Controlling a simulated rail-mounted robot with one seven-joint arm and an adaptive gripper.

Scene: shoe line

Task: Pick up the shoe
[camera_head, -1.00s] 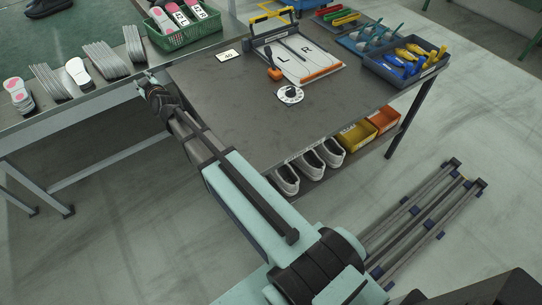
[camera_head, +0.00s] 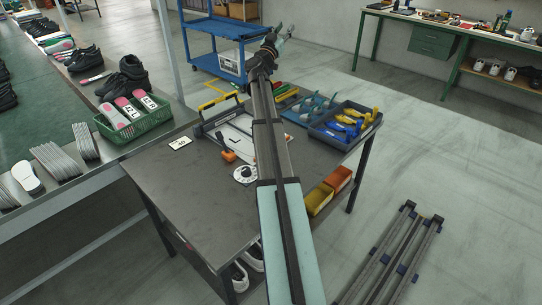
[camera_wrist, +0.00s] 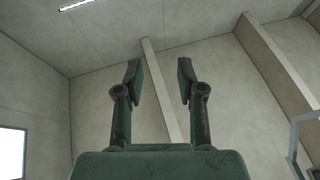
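Black shoes (camera_head: 122,80) stand on the line at the left in the head view, behind the green basket, and more black shoes (camera_head: 83,60) sit just beyond them. White shoes (camera_head: 240,276) show partly on the shelf under the grey table, mostly hidden by the tabletop and my arm. My gripper (camera_head: 274,42) is raised high beyond the table, far from the shoes. In the wrist view my gripper (camera_wrist: 159,78) has its two fingers apart with nothing between them, facing bare wall and ceiling.
The grey table (camera_head: 180,200) holds a board marked L (camera_head: 238,138), a round dial (camera_head: 245,174) and a tool tray (camera_head: 345,125). A green basket (camera_head: 134,122) with insoles stands on the line (camera_head: 85,180). A blue cart (camera_head: 215,30) stands behind.

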